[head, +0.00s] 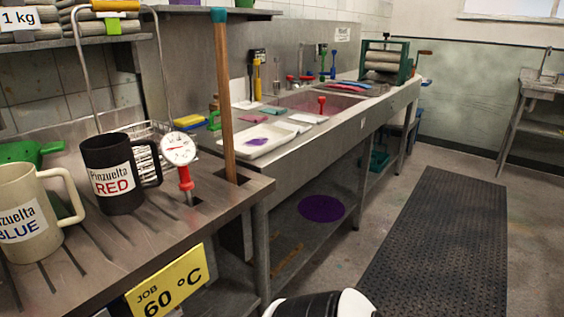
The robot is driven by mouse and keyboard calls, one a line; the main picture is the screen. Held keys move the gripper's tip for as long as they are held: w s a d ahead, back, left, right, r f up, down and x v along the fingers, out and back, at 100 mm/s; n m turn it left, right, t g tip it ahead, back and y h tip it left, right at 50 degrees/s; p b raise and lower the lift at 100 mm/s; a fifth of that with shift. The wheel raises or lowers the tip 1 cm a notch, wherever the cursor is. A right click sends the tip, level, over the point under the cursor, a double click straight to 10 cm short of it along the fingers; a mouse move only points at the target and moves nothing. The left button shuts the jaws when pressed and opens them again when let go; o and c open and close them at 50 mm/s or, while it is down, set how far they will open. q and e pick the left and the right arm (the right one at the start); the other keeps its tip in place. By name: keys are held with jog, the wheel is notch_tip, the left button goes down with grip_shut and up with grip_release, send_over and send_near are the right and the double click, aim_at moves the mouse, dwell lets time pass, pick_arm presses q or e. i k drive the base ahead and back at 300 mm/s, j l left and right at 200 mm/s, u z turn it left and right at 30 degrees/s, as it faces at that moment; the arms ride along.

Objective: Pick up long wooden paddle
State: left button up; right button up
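The long wooden paddle (225,100) stands upright in the head view. It has a brown shaft and a teal cap at the top. Its lower end goes into a dark square opening near the right end of the steel counter (130,235), so whatever is below the counter top is hidden.
A dial thermometer (179,149) with a red grip stands just left of the paddle. A black mug (112,180) and a cream mug (25,215) are farther left. A white tray (262,138) lies behind right. Open floor and a black mat (440,240) are right.

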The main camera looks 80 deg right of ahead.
aim_at(217, 15)
jog(key=z, duration=2)
jog(key=l+z, duration=0.15)
jog(key=l, duration=0.15)
jog(key=i, duration=0.05)
